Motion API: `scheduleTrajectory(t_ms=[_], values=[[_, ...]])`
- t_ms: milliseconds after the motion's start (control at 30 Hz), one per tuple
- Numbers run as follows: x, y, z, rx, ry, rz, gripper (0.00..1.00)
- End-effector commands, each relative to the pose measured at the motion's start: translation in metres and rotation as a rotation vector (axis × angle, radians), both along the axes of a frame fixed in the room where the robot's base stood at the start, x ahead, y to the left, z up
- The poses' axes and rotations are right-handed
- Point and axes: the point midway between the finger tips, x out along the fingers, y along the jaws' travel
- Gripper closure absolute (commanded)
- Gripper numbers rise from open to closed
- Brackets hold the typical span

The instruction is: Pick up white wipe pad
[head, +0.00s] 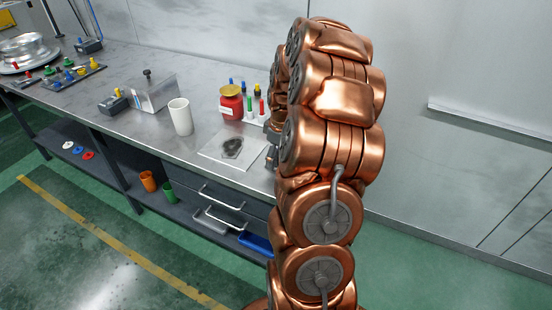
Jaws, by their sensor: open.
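A pale, flat square sheet (213,152) lies on the grey workbench (140,128), with a dark grey smudged patch (232,147) on it. It is the only pad-like thing I see; I cannot tell whether it is the white wipe pad or whether the pad is hidden behind my arm. My copper-coloured arm fills the middle right of the view. Of my gripper (271,147), only small grey parts show at the arm's left edge, close to the right side of the sheet. The gripper is open, and I see nothing held in it. Most of it is hidden.
A white cup (180,116), a red jar (231,102) with a yellow lid and several coloured markers (255,106) stand behind the sheet. A metal box (154,93) is farther left. Cups and trays sit on the lower shelf (110,174). A wall (440,60) rises behind.

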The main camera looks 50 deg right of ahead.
Motion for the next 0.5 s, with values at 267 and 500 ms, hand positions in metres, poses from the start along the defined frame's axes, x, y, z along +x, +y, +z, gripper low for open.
scheduleTrajectory(t_ms=[267,500], values=[[0.0006,-0.0002,-0.0022,-0.001,-0.001,-0.001,0.29],[0.0006,-0.0001,-0.0021,-0.001,-0.001,0.000,0.54]])
